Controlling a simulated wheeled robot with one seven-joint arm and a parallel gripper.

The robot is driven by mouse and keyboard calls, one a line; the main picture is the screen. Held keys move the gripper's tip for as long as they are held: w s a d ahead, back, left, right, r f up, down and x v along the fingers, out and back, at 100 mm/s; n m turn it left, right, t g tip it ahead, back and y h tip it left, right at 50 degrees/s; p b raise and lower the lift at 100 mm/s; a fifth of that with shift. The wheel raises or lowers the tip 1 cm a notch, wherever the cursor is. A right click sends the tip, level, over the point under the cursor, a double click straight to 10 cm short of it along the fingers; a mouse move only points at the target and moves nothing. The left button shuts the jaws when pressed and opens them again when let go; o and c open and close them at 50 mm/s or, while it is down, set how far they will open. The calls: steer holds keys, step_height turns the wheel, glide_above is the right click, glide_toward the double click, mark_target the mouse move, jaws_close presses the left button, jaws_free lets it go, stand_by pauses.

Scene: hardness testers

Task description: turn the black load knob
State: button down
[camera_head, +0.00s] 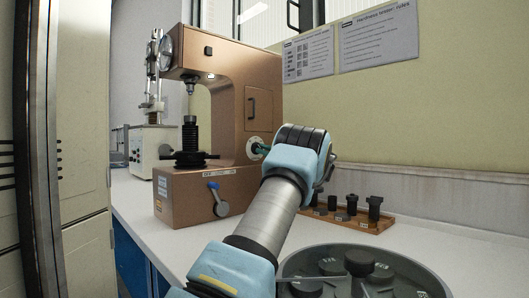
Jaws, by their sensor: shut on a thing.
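The copper-brown hardness tester (232,75) stands on the white bench, left of my arm. A round white dial plate (251,146) is on its right side. My gripper (262,149) is at this plate, with dark green fingers shut on the black load knob in front of it. The fingers and my wrist hide most of the knob, so its turn position cannot be read. A lever with a blue grip (214,187) is on the front of the tester base.
A wooden rack (350,219) with several black parts stands right of my wrist. A round grey tray (420,272) with dark parts is at the front right. Another tester (153,136) stands behind at left. A beige cabinet (80,120) bounds the left.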

stand_by(0.4)
steer(key=c, duration=0.9)
jaws_free()
steer(key=shift+o, duration=0.2)
steer(key=v, duration=1.1)
steer(key=shift+a, duration=0.1)
